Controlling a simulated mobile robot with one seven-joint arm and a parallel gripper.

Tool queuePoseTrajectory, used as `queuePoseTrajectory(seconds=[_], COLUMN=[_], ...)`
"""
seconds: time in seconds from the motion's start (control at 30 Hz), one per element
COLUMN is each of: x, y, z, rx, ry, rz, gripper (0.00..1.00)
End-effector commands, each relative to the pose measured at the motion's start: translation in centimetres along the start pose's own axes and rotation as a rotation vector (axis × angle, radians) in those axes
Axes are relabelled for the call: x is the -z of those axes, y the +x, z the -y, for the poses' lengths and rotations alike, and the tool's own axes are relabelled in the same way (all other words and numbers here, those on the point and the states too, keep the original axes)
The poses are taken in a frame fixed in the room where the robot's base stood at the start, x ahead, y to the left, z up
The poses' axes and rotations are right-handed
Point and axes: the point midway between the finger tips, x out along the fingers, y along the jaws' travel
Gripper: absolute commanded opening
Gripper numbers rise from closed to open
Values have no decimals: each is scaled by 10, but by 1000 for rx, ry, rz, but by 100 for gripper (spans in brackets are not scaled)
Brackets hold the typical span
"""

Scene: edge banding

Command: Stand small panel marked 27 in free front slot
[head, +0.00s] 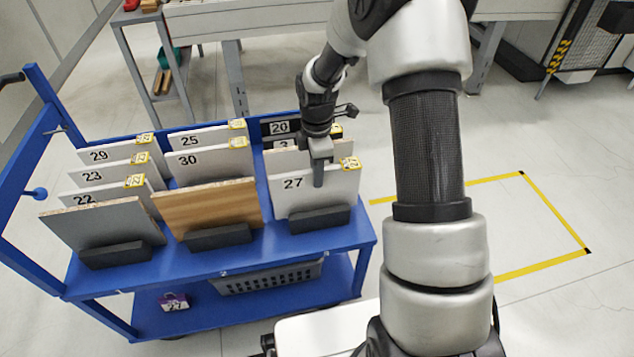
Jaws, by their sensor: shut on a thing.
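The small white panel marked 27 (292,196) is in the front row at the right of the blue cart (345,238). It has a yellow tag at its upper right corner. My gripper (318,172) is shut on its top edge from above, with one finger visible on the numbered face. The panel looks nearly upright. Its lower edge is behind the dark front-right slot block (318,219), so I cannot tell whether it is fully seated.
A grey panel (98,226) and a wood-grain panel (210,208) lean in the other front blocks. Panels marked 29, 23, 22, 25, 30 (212,162) and 20 stand behind. A grey basket (265,279) is on the lower shelf. Floor at the right is clear inside yellow tape.

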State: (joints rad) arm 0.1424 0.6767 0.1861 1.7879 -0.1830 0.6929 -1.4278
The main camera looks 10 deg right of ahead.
Motion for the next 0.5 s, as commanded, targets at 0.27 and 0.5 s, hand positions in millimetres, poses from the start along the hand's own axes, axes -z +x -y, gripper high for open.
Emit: queuePoseTrajectory(seconds=[0.27,0.5], x=[0,0], y=[19,24], z=[0,0], rx=[-1,-1], ry=[1,1], rz=[0,0], gripper=[0,0])
